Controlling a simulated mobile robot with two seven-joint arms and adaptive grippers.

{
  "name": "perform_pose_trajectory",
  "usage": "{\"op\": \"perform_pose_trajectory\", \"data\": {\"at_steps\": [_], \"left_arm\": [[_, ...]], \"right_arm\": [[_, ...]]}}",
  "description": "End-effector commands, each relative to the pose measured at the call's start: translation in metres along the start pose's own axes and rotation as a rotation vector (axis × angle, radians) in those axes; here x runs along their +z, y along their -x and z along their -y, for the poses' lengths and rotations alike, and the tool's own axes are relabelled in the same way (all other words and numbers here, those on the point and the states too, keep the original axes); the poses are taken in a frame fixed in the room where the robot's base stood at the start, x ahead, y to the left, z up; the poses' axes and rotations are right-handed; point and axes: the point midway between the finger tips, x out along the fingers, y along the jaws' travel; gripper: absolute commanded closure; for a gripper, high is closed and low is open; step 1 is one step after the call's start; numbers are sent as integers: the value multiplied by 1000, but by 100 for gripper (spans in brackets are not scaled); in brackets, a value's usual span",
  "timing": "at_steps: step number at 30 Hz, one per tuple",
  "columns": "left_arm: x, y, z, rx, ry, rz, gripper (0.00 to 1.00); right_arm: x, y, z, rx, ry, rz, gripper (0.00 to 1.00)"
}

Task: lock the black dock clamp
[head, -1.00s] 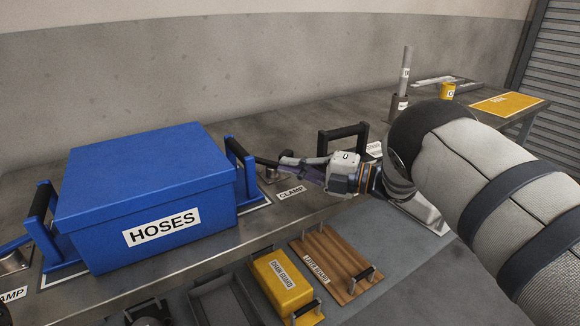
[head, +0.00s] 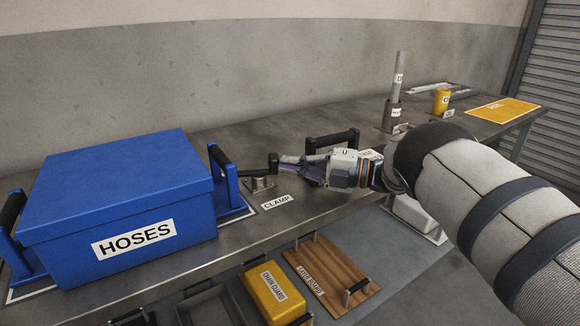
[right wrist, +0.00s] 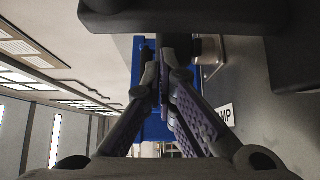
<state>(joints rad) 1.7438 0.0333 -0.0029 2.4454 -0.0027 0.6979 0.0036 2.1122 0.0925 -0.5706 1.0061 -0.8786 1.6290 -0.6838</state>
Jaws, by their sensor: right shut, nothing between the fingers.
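The black dock clamp (head: 262,184) is a small metal base on the bench, right of the blue HOSES box (head: 118,200), behind a CLAMP label (head: 276,202). Its dark lever with a black knob (head: 272,162) extends from the box's right handle side toward my right gripper. My right gripper (head: 284,161) is shut and empty, its fingertips close beside the knob; contact is unclear. In the right wrist view, the shut fingers (right wrist: 166,62) point toward the blue box, and a grey metal cylinder (right wrist: 209,52) sits beside them. My left gripper is out of view.
A black-handled bracket (head: 332,140) stands just behind my right gripper. Further right are a grey post (head: 399,75), a yellow cylinder (head: 442,102) and a yellow mat (head: 503,110). Below the bench edge lie a wooden board (head: 327,275) and a yellow chain guard (head: 272,290).

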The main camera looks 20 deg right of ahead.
Motion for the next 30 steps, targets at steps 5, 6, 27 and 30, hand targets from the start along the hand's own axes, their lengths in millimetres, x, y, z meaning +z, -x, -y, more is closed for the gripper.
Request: {"op": "perform_pose_trajectory", "data": {"at_steps": [5,6,27,30], "left_arm": [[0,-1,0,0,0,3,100],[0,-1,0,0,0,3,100],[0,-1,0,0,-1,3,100],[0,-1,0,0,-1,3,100]], "right_arm": [[2,0,0,0,0,0,100],[2,0,0,0,1,0,100],[3,50,0,-1,-1,4,100],[3,74,0,0,0,4,100]]}}
